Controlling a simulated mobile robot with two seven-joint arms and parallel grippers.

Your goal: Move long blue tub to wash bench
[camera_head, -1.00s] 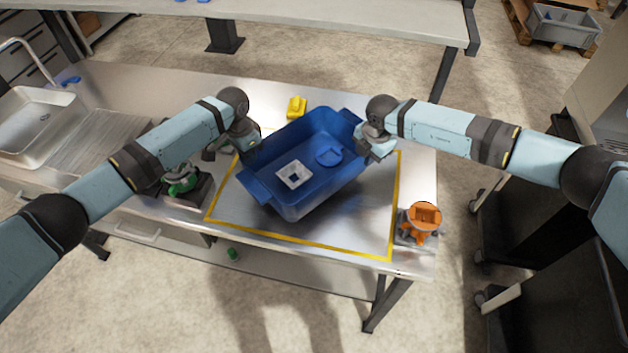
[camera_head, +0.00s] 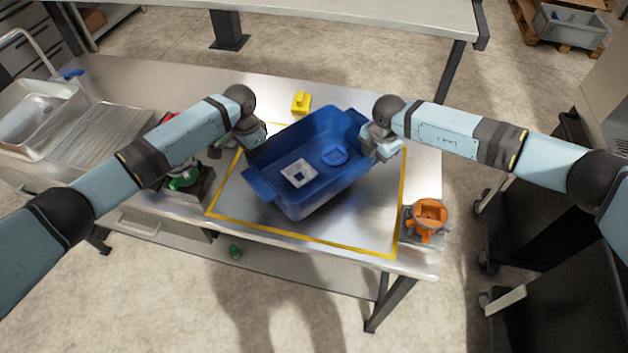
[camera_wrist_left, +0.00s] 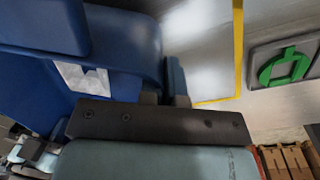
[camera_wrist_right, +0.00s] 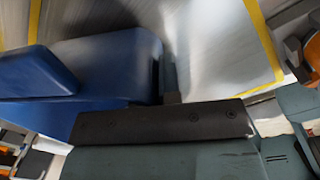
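The long blue tub (camera_head: 302,203) sits on the metal bench inside the yellow-lined area, turned at an angle. It holds a white square piece (camera_head: 297,173) and a blue round piece (camera_head: 335,155). My left gripper (camera_head: 258,140) is at the tub's far long wall, near its left end. My right gripper (camera_head: 377,150) is at the near long wall, near its right end. In the left wrist view a finger lies close against the tub wall (camera_wrist_left: 125,50); the right wrist view shows the same at its wall (camera_wrist_right: 120,60). Both grippers look shut on the walls; their inner fingers are mostly hidden.
A yellow block (camera_head: 301,102) stands behind the tub. An orange part (camera_head: 430,215) is at the bench's right front corner. A green part (camera_head: 184,177) is to the left, partly behind my left arm. A sink (camera_head: 40,115) with a drainboard is further left.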

